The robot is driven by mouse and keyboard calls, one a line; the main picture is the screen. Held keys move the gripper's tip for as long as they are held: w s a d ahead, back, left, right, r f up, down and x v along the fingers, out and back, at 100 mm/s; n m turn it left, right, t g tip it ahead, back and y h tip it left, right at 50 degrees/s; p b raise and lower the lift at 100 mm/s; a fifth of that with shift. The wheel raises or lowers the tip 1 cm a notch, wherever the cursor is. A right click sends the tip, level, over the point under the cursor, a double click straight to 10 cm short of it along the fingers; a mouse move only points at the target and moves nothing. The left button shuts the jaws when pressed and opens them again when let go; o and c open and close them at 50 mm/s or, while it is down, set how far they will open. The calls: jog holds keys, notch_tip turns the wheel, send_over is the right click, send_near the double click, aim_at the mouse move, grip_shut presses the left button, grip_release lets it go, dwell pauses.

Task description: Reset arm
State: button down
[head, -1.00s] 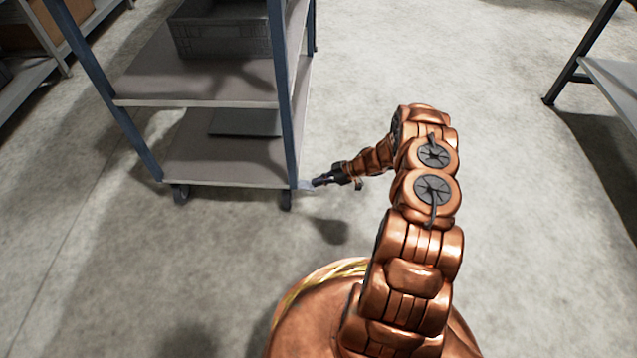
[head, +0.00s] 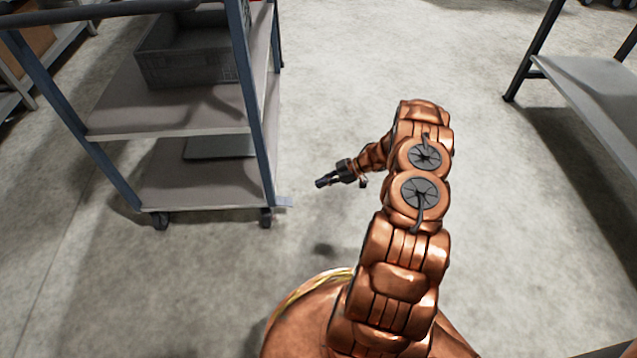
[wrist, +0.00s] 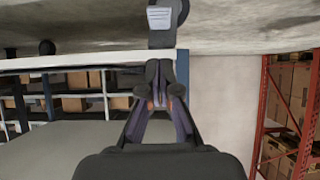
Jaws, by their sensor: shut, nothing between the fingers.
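My gripper (head: 322,183) shows at the end of my copper-coloured arm in the head view. It points left toward the cart (head: 190,193), with a gap of floor between it and the cart's right posts. In the wrist view my gripper (wrist: 160,95) has its fingers together at the tips, with nothing held between them.
The cart has a grey crate (head: 190,68) on its upper shelf and a flat dark item (head: 218,146) on the lower one. A table (head: 595,95) stands at the right. A red rack with boxes (wrist: 290,105) shows in the wrist view. Open concrete floor surrounds my arm.

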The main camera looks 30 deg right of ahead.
dwell(0.4)
